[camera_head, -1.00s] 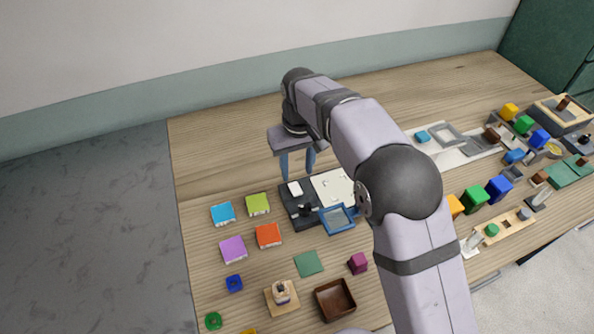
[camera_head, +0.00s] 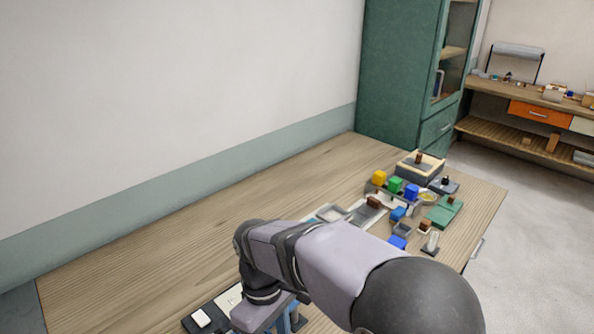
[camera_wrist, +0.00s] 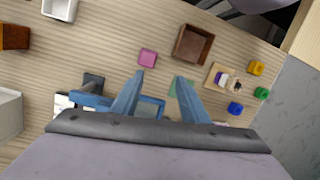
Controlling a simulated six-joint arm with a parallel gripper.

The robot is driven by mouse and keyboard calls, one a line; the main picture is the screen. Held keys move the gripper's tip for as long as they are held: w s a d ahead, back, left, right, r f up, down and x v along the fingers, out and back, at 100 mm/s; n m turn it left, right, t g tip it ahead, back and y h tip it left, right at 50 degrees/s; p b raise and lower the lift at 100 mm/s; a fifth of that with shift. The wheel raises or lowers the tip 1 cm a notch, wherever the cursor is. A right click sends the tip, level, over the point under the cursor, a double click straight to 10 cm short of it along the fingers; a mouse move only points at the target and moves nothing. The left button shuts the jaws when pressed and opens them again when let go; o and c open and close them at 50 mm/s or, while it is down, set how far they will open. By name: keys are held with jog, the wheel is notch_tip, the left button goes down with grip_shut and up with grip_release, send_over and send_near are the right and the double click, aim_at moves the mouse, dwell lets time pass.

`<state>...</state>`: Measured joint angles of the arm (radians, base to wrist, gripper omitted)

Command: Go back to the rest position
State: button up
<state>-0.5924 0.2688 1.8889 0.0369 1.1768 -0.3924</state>
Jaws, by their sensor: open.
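A magenta cube (camera_wrist: 147,57) lies on the table by the left fingertip. In the head view my gripper (camera_head: 286,322) is at the bottom edge, beside a dark base with a white block (camera_head: 201,318), and its fingertips are cut off.
A brown open tray (camera_wrist: 192,44), a wooden block with a small figure (camera_wrist: 225,78) and several small coloured pieces lie around. A blue frame (camera_wrist: 150,108) is partly hidden by the left finger. Coloured cubes (camera_head: 395,185) crowd the table's right part. The far left tabletop (camera_head: 150,260) is bare.

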jog(key=s+d+f+m+t+p, duration=0.1)
jog(key=s+d+m, duration=0.1)
jog(key=d+m, duration=0.3)
jog(key=s+d+f+m+t+p, duration=0.1)
jog(key=s+d+m, duration=0.2)
jog(key=d, duration=1.1)
jog(key=m, duration=0.3)
jog(key=shift+s+d+f+y+p, duration=0.2)
jog(key=shift+d+y+p, duration=0.1)
jog(key=shift+y+p, duration=0.1)
